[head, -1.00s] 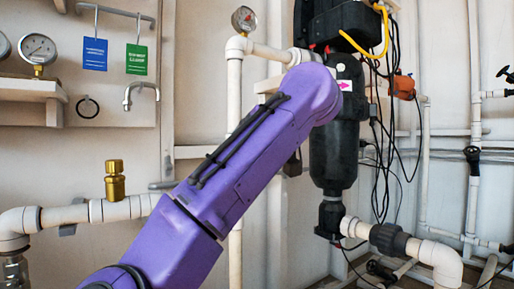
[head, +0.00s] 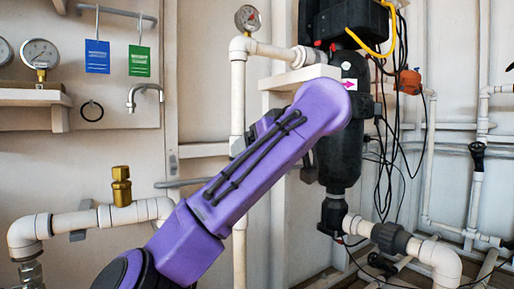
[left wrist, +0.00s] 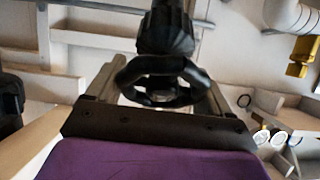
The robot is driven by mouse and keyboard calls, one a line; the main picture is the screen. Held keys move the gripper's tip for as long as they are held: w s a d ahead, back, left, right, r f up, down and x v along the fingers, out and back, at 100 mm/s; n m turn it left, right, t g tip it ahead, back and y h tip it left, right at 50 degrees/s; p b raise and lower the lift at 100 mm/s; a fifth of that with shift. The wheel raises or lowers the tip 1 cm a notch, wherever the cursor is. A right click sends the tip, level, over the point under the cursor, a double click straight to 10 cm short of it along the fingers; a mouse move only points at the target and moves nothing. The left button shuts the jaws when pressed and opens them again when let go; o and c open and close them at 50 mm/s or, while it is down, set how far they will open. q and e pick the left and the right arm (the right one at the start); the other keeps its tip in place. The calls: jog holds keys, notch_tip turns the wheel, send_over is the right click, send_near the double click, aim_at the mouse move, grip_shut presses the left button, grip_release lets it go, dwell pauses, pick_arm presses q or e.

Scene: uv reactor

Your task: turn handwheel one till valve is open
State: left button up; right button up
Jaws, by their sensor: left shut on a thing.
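A black lobed handwheel (left wrist: 131,72) is in the middle of the left wrist view, with a dark ribbed valve body (left wrist: 165,32) beyond it. My left gripper (left wrist: 160,88) has one finger on each side of the handwheel and is shut on it. In the head view my purple left arm rises from the lower left across the middle. The left gripper and this handwheel are hidden behind the arm there. My right gripper is in neither view. I cannot tell from the frames whether the valve is open.
A black reactor housing (head: 340,155) with hanging cables stands right of my arm. A white pipe with a brass fitting (head: 121,186) runs at lower left. A gauge (head: 40,54) and blue and green tags (head: 97,57) are on the left wall. White pipes (head: 476,190) stand at right.

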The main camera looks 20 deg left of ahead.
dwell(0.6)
pick_arm(q)
jog(key=o, duration=0.9)
jog(key=p+v, duration=0.2)
jog(key=v, duration=0.8)
jog(key=shift+s+d, duration=0.15)
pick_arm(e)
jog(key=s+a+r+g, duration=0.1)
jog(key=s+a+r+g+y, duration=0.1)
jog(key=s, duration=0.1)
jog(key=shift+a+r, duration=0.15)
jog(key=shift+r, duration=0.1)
